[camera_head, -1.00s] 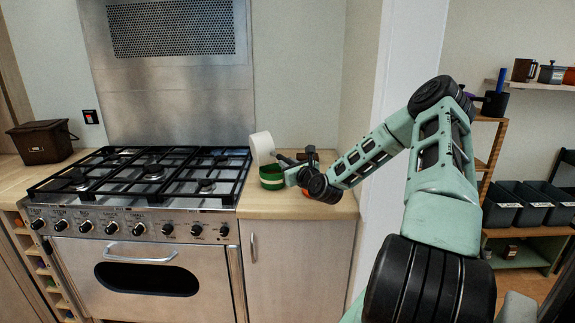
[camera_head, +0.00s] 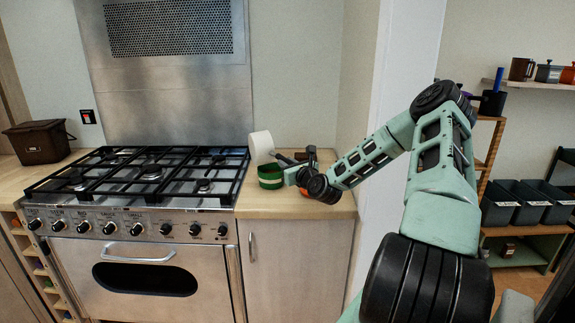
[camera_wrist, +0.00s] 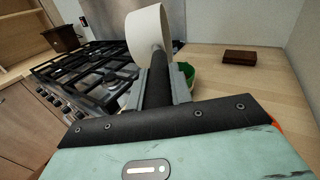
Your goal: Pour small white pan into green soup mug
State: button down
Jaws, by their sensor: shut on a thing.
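The small white pan (camera_head: 260,144) is held by its dark handle in my gripper (camera_head: 287,163). It is tipped steeply onto its side, above and to the left of the mug. In the wrist view the white pan (camera_wrist: 148,32) stands ahead of the fingers, which are shut on the handle (camera_wrist: 158,78). The green soup mug (camera_head: 271,177), with a pale band, stands upright on the wooden counter. In the wrist view the mug (camera_wrist: 187,72) is partly hidden behind my gripper. I cannot see the pan's contents or inside the mug.
The range cooker (camera_head: 150,178) with black grates is left of the mug. A brown block (camera_wrist: 239,57) lies on the counter (camera_wrist: 230,85). A wall edge (camera_head: 395,110) is close to my arm. A dark brown bin (camera_head: 38,143) stands far left.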

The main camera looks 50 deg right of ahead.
jog(key=shift+s+d+m, duration=0.1)
jog(key=shift+d+m, duration=0.05)
jog(key=shift+m, duration=0.15)
jog(key=shift+s+d+m, duration=0.1)
jog(key=shift+d+m, duration=0.05)
jog(key=shift+m, duration=0.25)
jog(key=shift+s+d+m, duration=0.1)
jog(key=shift+d+m, duration=0.1)
jog(key=shift+m, duration=0.2)
dwell(0.8)
jog(key=shift+d+m+t+b, duration=0.15)
jog(key=shift+m+t+b, duration=0.15)
jog(key=shift+m, duration=0.1)
jog(key=shift+s+d+f+m+h+b, duration=0.25)
jog(key=shift+m+b, duration=0.2)
jog(key=shift+m, duration=0.25)
jog(key=shift+s+d+m+h+b, duration=0.1)
jog(key=shift+d+m+b, duration=0.3)
jog(key=shift+m, duration=0.3)
dwell(3.2)
